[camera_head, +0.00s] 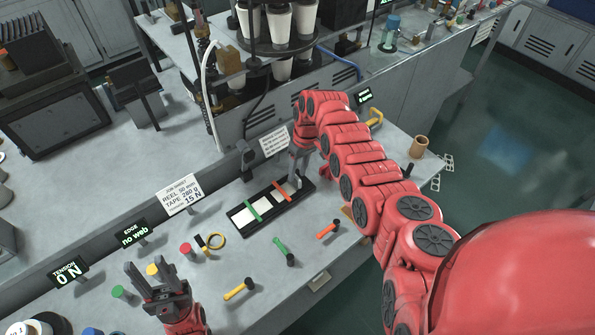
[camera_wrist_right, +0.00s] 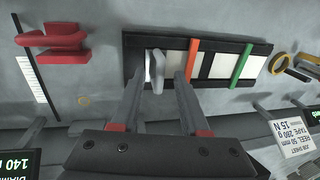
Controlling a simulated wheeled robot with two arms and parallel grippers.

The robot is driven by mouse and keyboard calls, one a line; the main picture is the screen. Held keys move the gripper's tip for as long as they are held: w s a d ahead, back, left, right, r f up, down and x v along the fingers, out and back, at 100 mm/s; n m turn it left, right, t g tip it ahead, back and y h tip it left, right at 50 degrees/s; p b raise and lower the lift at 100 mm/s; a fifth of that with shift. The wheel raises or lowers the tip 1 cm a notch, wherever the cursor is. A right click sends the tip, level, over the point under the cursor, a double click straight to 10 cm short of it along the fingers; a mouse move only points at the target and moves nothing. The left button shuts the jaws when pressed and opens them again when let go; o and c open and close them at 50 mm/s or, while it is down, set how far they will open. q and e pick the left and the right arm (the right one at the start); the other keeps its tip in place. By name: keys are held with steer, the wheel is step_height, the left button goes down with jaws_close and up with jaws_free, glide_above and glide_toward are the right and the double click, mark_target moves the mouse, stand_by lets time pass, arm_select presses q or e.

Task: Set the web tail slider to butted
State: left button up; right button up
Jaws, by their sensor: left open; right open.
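A black tray-like track (camera_head: 240,222) lies on the bench, holding white strips crossed by a green bar (camera_head: 253,213) and an orange bar (camera_head: 283,191). In the right wrist view the track (camera_wrist_right: 260,48) shows a pale upright tab (camera_wrist_right: 157,72) near its left end, probably the slider. My right gripper (camera_head: 296,178) is over the track's right end; its wrist view (camera_wrist_right: 160,88) shows its fingers open on either side of the tab, with no visible grip. My left gripper (camera_head: 157,280) is open and empty at the front left, apart from the track.
A job sheet sign (camera_head: 181,194) and an "EDGE no web" display (camera_head: 134,234) stand behind. A yellow ring (camera_head: 216,241), a green-handled tool (camera_head: 283,251), an orange one (camera_head: 327,229) and a yellow one (camera_head: 239,289) lie in front. A tan cup (camera_head: 419,145) stands right.

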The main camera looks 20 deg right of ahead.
jaws_close()
stand_by(1.3)
